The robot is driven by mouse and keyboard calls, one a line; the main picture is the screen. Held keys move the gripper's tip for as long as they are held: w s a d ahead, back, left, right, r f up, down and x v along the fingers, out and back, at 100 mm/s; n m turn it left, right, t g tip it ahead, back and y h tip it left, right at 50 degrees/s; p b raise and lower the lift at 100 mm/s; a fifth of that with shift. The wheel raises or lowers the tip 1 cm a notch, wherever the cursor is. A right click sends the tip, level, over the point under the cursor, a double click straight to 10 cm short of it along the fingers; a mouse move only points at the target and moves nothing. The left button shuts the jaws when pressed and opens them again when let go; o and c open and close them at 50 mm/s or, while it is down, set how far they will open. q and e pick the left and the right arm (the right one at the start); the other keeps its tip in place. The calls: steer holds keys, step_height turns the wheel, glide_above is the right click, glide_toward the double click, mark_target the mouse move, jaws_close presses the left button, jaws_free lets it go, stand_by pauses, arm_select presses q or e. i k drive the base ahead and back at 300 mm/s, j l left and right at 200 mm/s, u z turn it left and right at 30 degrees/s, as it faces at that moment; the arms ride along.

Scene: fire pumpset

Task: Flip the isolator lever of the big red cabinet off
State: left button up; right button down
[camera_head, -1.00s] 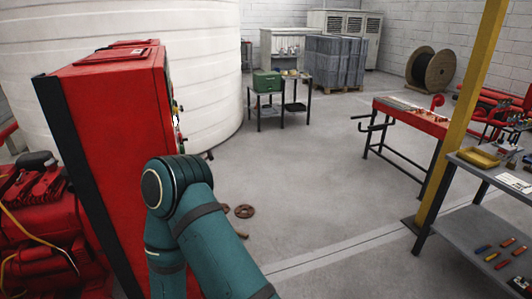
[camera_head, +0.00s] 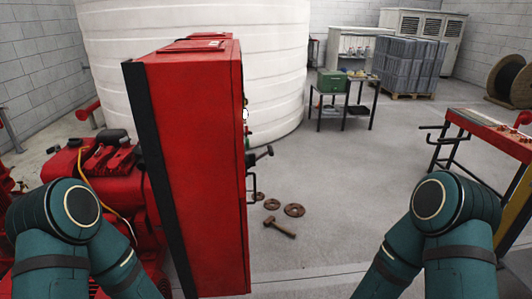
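The big red cabinet (camera_head: 200,165) stands upright in the centre, seen mostly from its side. Its front faces right and is almost edge-on. Small knobs (camera_head: 246,114) show along that edge. A dark handle-like part (camera_head: 261,156) sticks out to the right at mid-height, with a dark bent bar (camera_head: 252,187) below it. I cannot tell for certain which is the isolator lever or its position. My arms show at the lower left and lower right, but both grippers are outside the picture.
A red engine (camera_head: 105,185) stands left of the cabinet. A hammer (camera_head: 280,227) and rusty rings (camera_head: 294,210) lie on the floor to its right. A red-topped workbench (camera_head: 490,130) is at the right. The floor between cabinet and bench is mostly clear.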

mark_target(269, 147)
steer(key=i+j+z, duration=0.1)
steer(key=z, duration=0.15)
steer(key=i+l+z, duration=0.3)
steer(key=l+z, duration=0.15)
steer(key=i+l+z, duration=0.45)
steer(key=i+l+u, duration=0.3)
steer(key=i, duration=0.15)
steer(key=i+l+u, duration=0.3)
steer(key=i, duration=0.15)
steer(key=i+l+u, duration=0.15)
steer(key=u, duration=0.25)
steer(key=i+l+u, duration=0.25)
steer(key=u, duration=0.2)
steer(key=i, duration=0.1)
